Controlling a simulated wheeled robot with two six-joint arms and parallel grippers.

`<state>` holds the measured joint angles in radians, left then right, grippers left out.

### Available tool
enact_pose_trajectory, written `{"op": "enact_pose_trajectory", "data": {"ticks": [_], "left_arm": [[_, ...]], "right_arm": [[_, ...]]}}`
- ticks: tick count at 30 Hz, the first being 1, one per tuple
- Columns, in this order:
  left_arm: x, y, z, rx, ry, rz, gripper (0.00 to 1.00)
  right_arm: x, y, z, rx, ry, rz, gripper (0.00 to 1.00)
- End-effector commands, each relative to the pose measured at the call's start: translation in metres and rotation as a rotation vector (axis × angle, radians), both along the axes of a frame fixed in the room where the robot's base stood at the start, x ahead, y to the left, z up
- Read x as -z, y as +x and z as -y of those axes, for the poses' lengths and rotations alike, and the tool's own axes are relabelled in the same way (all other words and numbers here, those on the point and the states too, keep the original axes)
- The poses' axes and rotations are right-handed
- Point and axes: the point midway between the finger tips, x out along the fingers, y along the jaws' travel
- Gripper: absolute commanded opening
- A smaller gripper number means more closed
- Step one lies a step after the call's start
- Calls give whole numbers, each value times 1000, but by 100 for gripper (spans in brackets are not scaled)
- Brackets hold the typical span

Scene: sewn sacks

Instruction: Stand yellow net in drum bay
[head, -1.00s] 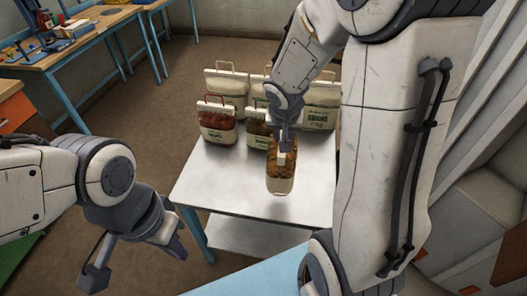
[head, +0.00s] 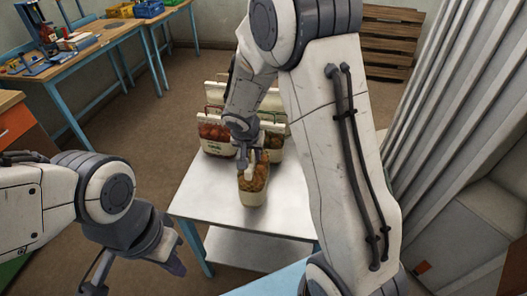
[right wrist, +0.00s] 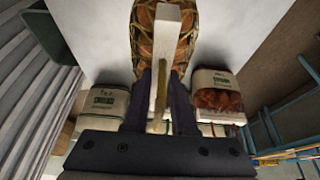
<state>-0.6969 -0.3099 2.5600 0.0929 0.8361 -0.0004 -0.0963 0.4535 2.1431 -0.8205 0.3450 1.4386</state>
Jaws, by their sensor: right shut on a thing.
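The yellow net (head: 254,186) is a mesh sack of orange-brown contents with a pale lower part. It hangs upright from my right gripper (head: 252,158) at the near part of the white table. I cannot tell whether its base touches the tabletop. In the right wrist view the net (right wrist: 146,45) shows beyond the fingers, and my right gripper (right wrist: 163,88) is shut on its yellow handle at the white top bar. My left gripper (head: 172,258) is apart from everything at lower left; its jaw gap is unclear. I cannot identify the drum bay.
A red-filled sack (head: 215,136) and several others stand behind the net on the white table (head: 205,192), partly hidden by my right arm. The tabletop's left and front are clear. A workbench (head: 95,48) is at back left, and a wooden pallet (head: 392,42) at back right.

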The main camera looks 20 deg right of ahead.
Motion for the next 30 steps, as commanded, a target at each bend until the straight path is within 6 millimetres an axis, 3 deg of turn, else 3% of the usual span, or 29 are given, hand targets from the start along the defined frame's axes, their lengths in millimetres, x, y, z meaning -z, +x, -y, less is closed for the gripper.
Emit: {"op": "enact_pose_trajectory", "data": {"ticks": [11, 26, 27, 28, 30], "left_arm": [[12, 0, 0, 0, 0, 0, 0], [17, 0, 0, 0, 0, 0, 0], [16, 0, 0, 0, 0, 0, 0], [16, 0, 0, 0, 0, 0, 0], [16, 0, 0, 0, 0, 0, 0]], "right_arm": [[38, 2, -1, 0, -1, 3, 0], [43, 2, -1, 1, 1, 5, 0], [43, 1, -1, 1, 0, 0, 40], [43, 1, -1, 1, 0, 0, 52], [43, 1, -1, 1, 0, 0, 55]]}}
